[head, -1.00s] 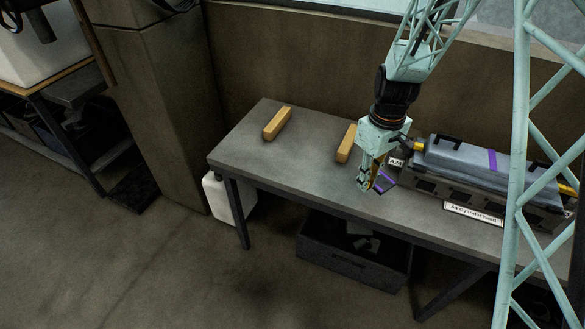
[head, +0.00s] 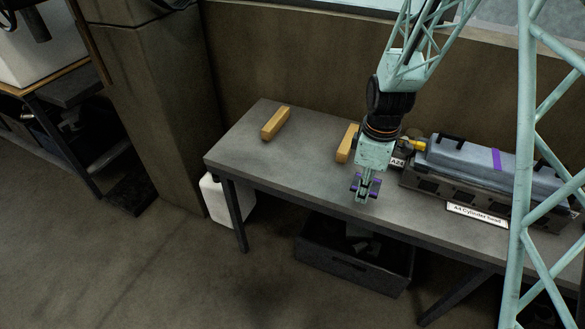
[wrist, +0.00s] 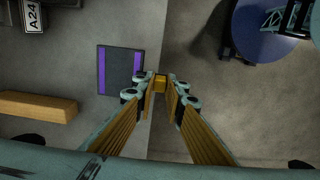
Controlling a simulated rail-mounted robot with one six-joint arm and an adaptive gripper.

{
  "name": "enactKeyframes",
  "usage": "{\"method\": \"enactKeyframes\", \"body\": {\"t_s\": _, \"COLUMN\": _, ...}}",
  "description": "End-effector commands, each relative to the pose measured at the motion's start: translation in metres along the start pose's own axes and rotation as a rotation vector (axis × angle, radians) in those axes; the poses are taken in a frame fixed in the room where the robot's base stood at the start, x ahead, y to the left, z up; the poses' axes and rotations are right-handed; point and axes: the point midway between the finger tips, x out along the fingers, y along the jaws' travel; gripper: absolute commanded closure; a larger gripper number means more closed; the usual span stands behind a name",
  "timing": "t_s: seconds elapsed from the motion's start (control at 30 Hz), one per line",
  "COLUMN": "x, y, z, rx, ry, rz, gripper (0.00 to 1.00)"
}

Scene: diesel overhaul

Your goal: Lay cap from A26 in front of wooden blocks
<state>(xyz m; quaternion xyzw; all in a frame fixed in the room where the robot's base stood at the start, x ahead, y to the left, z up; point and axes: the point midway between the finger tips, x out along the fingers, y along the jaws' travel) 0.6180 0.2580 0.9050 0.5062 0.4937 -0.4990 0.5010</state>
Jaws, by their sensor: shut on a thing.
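My gripper (head: 363,192) is shut on a small yellow cap (wrist: 159,84), which shows between the fingertips in the wrist view. In the head view the gripper hides the cap. The fingertips are near the front edge of the bench, above it. Two wooden blocks lie on the bench: one at the left (head: 275,123), apart from the gripper, and one at the back (head: 347,143), partly behind my arm. One block also shows in the wrist view (wrist: 35,105). A tag reading A24 (head: 397,162) stands right of the nearer block.
A dark plate with purple stripes (wrist: 120,70) lies on the bench (head: 240,145) beside the fingertips. A grey cylinder head (head: 480,165) with a purple band and a yellow end piece (head: 413,145) fills the right side. The bench in front of the left block is clear.

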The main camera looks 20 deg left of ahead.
Motion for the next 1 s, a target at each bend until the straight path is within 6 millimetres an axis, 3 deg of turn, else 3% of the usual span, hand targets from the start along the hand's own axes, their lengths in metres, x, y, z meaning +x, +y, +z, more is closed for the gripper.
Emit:
{"method": "enactKeyframes", "body": {"t_s": 0.37, "x": 0.003, "y": 0.008, "z": -0.022, "rx": -0.001, "ry": 0.000, "rz": 0.001, "gripper": 1.00}}
{"method": "enactKeyframes", "body": {"t_s": 1.0, "x": 0.013, "y": 0.042, "z": -0.117, "rx": 0.000, "ry": 0.001, "rz": 0.002, "gripper": 1.00}}
